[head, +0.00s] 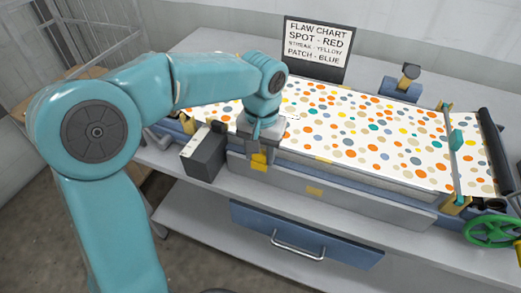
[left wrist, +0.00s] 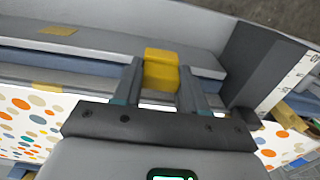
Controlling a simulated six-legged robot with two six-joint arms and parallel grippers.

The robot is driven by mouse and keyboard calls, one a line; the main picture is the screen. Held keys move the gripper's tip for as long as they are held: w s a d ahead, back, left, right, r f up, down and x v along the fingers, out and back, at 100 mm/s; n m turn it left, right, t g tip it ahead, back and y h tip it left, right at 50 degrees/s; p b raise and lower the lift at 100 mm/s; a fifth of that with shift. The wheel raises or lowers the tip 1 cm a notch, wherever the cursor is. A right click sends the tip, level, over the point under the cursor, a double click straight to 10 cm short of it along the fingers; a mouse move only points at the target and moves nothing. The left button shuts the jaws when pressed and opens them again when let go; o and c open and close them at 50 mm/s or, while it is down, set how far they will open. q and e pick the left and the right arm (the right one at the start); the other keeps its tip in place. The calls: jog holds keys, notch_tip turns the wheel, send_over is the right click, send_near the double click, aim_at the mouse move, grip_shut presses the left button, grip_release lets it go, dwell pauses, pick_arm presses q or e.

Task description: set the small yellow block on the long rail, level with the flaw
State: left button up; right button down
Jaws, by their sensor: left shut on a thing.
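My left gripper (head: 259,154) is shut on the small yellow block (head: 259,162), at the front edge of the press near its left end. In the left wrist view the yellow block (left wrist: 161,70) sits between the two fingers, over the grey long rail. The rail (head: 370,207) runs along the front of the press; it also shows in the left wrist view (left wrist: 95,38). I cannot tell whether the block touches the rail. The spotted sheet (head: 350,130) lies behind it, with orange, teal, yellow and tan dots. I cannot pick out the flaw. My right gripper is not in view.
A dark box with a white scale (head: 205,155) stands just left of my gripper. A flaw chart (head: 318,45) stands behind the sheet. A dark roller (head: 495,150) and green handwheel (head: 490,231) are at the right. A yellow mark (head: 315,191) is on the front face.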

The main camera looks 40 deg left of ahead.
pick_arm(q)
jog(key=shift+f, duration=0.25)
jog(key=o, duration=1.1)
jog(key=shift+r, duration=0.15)
notch_tip(320, 180, up, 16)
jog(key=shift+d+r+p, duration=0.1)
jog(key=shift+p, duration=1)
jog(key=shift+s, duration=0.1)
